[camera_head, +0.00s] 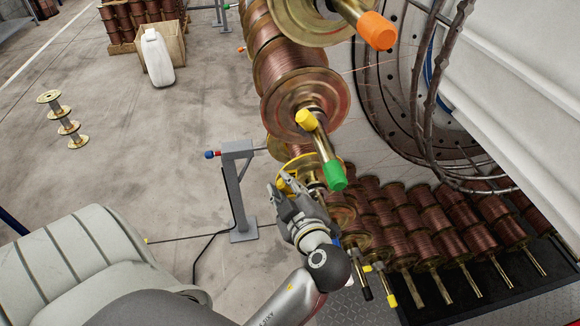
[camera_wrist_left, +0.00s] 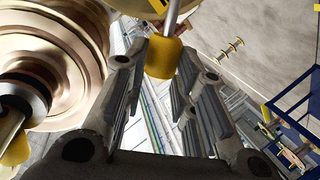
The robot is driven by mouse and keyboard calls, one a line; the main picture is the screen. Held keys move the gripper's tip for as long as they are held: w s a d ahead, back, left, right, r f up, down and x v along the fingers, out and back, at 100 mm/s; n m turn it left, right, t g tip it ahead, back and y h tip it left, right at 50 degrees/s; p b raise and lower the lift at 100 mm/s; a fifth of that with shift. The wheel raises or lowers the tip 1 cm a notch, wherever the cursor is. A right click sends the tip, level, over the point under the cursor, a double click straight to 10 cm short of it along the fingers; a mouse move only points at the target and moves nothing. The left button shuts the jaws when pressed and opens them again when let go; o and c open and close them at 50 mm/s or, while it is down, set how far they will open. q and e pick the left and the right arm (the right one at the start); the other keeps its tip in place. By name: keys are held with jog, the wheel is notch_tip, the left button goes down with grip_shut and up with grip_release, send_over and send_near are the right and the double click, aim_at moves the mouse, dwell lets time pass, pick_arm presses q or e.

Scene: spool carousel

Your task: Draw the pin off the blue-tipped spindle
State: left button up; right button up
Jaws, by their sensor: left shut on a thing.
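My left gripper (camera_head: 286,192) is beside the lower spools of the carousel. In the left wrist view its two fingers (camera_wrist_left: 162,72) are shut around a yellow pin head (camera_wrist_left: 163,58). My right gripper is not in view.
An orange-tipped spindle (camera_head: 376,31) is at the top. Copper spools (camera_head: 291,97) crowd close to my left gripper. More spools (camera_head: 440,222) lie in a dark tray at right. A grey post (camera_head: 237,190) stands left of the gripper. The floor further left is mostly clear.

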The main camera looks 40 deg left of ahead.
pick_arm(q)
jog(key=s+a+b, duration=0.2)
jog(key=s+a, duration=0.5)
jog(key=s, duration=0.1)
jog(key=shift+s+b, duration=0.25)
jog(key=shift+b, duration=0.1)
